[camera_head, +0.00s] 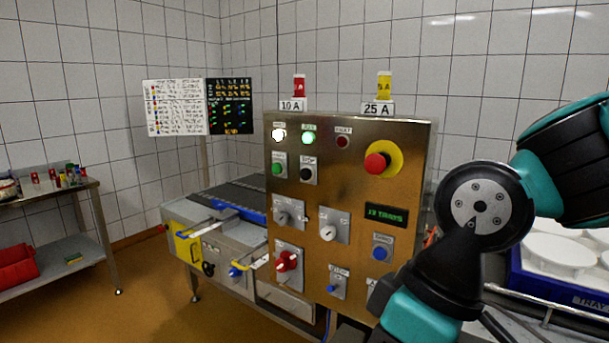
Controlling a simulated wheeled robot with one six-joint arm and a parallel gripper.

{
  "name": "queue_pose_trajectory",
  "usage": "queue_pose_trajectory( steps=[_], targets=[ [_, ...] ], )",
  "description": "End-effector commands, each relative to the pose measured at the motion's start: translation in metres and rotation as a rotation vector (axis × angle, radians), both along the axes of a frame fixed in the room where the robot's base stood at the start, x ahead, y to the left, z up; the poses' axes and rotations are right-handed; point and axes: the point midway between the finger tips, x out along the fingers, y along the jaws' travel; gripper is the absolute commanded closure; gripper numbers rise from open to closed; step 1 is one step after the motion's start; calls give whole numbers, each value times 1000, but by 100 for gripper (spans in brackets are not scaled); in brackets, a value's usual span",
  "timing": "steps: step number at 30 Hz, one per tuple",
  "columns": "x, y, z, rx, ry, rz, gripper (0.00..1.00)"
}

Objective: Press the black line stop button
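The black stop button (307,173) sits on a small light plate in the upper left of the metal control panel (350,260). A green button (278,169) is just left of it. Above are a lit white lamp (279,136), a lit green lamp (308,138) and a dark red lamp (343,142). A red mushroom button on a yellow disc (377,163) is to the upper right. My teal and black arm stands at the right and covers the panel's lower right corner. My gripper does not show in this view.
The panel also bears several knobs, a red rotary switch (288,260), blue buttons and a green display (386,215). A conveyor (215,235) runs behind its left side. A steel bench (80,240) stands far left. A blue tray (560,285) with white moulds is right. Floor at left is clear.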

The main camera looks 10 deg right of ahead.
Motion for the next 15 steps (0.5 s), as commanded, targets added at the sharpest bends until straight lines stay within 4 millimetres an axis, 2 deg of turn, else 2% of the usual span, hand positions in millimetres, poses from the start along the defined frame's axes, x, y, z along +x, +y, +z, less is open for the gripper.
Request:
queue_pose_trajectory(
  steps=[4, 9, 15],
  targets=[
    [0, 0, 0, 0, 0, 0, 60],
    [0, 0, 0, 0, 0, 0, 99],
    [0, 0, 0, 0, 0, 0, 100]
  ],
)
